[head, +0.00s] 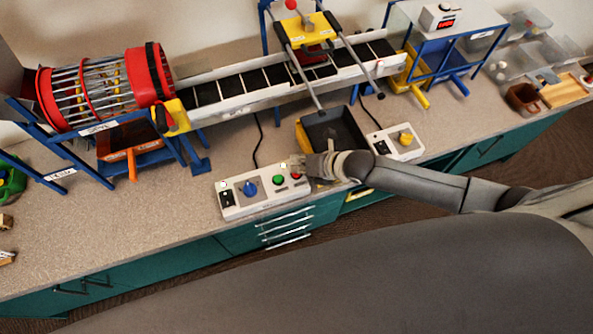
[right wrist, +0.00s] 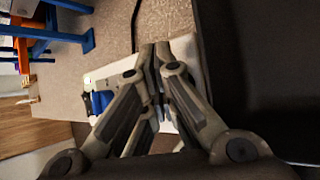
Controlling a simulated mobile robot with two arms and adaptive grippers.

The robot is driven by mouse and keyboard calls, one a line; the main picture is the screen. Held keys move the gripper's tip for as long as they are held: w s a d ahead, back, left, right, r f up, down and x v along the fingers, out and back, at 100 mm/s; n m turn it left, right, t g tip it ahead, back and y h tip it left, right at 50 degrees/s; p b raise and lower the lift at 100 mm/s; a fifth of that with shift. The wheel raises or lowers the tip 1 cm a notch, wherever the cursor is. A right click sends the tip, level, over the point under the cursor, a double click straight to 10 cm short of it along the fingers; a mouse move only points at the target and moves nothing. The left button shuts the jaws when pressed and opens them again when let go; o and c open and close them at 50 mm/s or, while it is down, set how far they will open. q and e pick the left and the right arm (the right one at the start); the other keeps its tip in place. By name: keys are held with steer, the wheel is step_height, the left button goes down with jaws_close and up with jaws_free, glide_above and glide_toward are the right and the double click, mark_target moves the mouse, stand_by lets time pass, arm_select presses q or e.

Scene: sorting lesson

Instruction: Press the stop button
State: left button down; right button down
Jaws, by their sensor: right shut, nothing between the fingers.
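The white control box (head: 262,201) stands near the front edge of the bench. It carries a blue knob (head: 250,188), a green button (head: 278,180) and a red button (head: 295,175), which looks like the stop button. My right gripper (head: 297,164) is shut and empty, at the right end of the box, close to the red button. I cannot tell whether it touches the button. In the right wrist view my shut fingers (right wrist: 155,60) lie across the box (right wrist: 108,73) and hide the red and green buttons; the blue knob (right wrist: 101,102) shows beside them. My left gripper is not in view.
A black tray (head: 349,132) is just behind my right gripper. A second control box (head: 397,154) with a yellow knob stands to the right. The conveyor (head: 240,88) and the red drum (head: 105,90) are behind.

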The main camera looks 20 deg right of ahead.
steer(key=shift+s+f+b, duration=0.3)
steer(key=shift+s+f, duration=0.1)
steer(key=shift+f, duration=0.35)
stand_by(0.4)
steer(key=shift+d, duration=0.1)
steer(key=shift+w+d+r+p, duration=0.1)
steer(key=shift+d+r+p, duration=0.05)
steer(key=shift+r+p, duration=0.3)
steer(key=shift+w+d+r+p, duration=0.1)
steer(key=shift+r+p, duration=0.25)
steer(key=shift+r, duration=0.15)
steer(key=shift+w+a+r, duration=0.1)
steer(key=shift+a+r, duration=0.05)
steer(key=shift+r, duration=0.25)
step_height(320, 180, up, 5)
steer(key=p, duration=0.4)
steer(key=shift+f+p, duration=0.15)
steer(key=shift+p, duration=0.25)
steer(key=shift+a, duration=0.1)
